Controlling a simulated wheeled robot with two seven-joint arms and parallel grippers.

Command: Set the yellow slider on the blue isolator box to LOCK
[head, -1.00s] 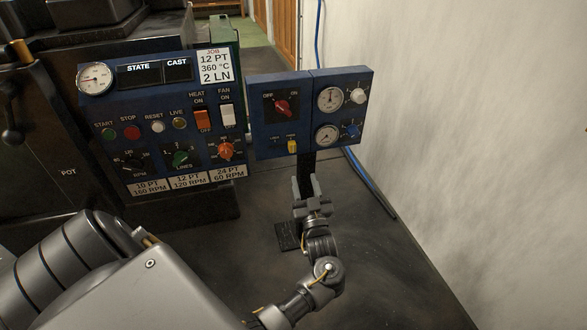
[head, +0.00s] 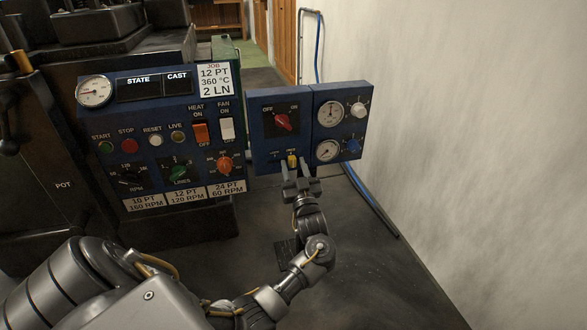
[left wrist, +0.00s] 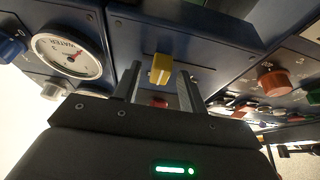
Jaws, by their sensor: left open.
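The blue isolator box (head: 260,138) carries a red knob (head: 282,122) marked OFF and ON. Below it is the small yellow slider (head: 292,161), under the right one of two tiny labels that I cannot read. My left gripper (head: 295,166) is open in front of the box's lower part, its fingers reaching up on either side of the slider. In the left wrist view the yellow slider (left wrist: 161,69) shows between the two fingertips (left wrist: 158,72). I cannot tell whether either finger touches it. My right gripper is not in view.
A gauge panel (head: 342,115) with white and blue knobs adjoins the box on the right. The caster's control panel (head: 110,122), with buttons, switches and dials, is on the left. A pale wall (head: 470,130) stands at right. A blue hose (head: 370,200) lies along the floor.

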